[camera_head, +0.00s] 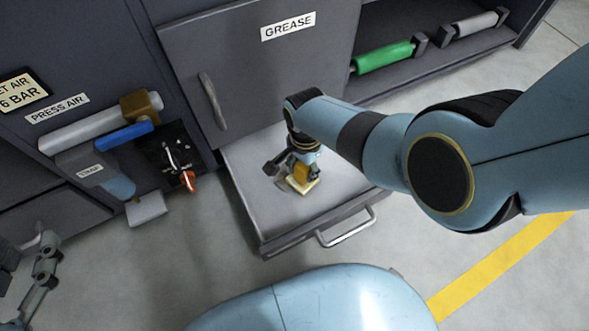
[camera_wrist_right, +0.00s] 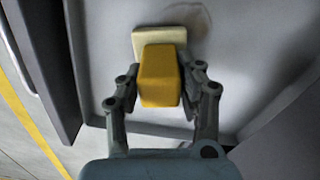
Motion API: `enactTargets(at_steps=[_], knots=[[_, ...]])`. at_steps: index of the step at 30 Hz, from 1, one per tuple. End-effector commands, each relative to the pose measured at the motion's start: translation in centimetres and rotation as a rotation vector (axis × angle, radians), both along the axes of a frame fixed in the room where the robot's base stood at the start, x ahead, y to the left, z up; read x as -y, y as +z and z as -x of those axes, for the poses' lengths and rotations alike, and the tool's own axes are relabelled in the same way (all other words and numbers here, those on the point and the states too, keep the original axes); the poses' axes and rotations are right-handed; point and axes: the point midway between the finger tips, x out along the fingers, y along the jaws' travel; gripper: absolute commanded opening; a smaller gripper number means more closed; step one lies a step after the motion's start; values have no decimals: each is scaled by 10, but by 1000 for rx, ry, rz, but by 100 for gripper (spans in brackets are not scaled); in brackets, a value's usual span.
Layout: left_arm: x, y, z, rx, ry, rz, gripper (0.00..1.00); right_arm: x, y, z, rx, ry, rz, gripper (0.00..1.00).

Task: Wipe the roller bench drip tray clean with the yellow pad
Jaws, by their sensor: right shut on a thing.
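The drip tray (camera_head: 270,218) is a grey, shallow pulled-out tray with a silver handle, below the GREASE door. My right gripper (camera_head: 297,170) is over the tray, shut on the yellow pad (camera_head: 302,174). In the right wrist view, the fingers of the gripper (camera_wrist_right: 162,85) flank the pad's yellow block (camera_wrist_right: 160,75). Its cream base (camera_wrist_right: 150,38) is low over the tray floor; I cannot tell whether it touches. A faint brownish smear (camera_wrist_right: 200,18) shows on the tray beside the base. My left gripper (camera_head: 42,265) is at the lower left, partly visible and away from the tray.
The GREASE door (camera_head: 262,75) stands above the tray's back. A green roller (camera_head: 382,57) and a grey roller (camera_head: 474,24) lie on the shelf at right. Left are the press air unit (camera_head: 95,128) and a red-orange lever (camera_head: 188,180). Floor in front is open.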

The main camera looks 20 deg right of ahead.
Motion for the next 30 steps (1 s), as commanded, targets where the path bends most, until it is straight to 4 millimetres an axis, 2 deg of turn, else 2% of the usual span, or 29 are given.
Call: enactTargets(at_steps=[8,16,25,30], knots=[[0,1,0,1,0,0,40,12,-1,-2,0,-1,1,0],[0,1,0,1,0,0,40,37,-3,-6,1,-2,2,0],[0,0,0,0,0,0,40,50,-4,-7,0,-1,1,0],[0,0,0,0,0,0,40,65,-5,-9,0,-1,2,0]])
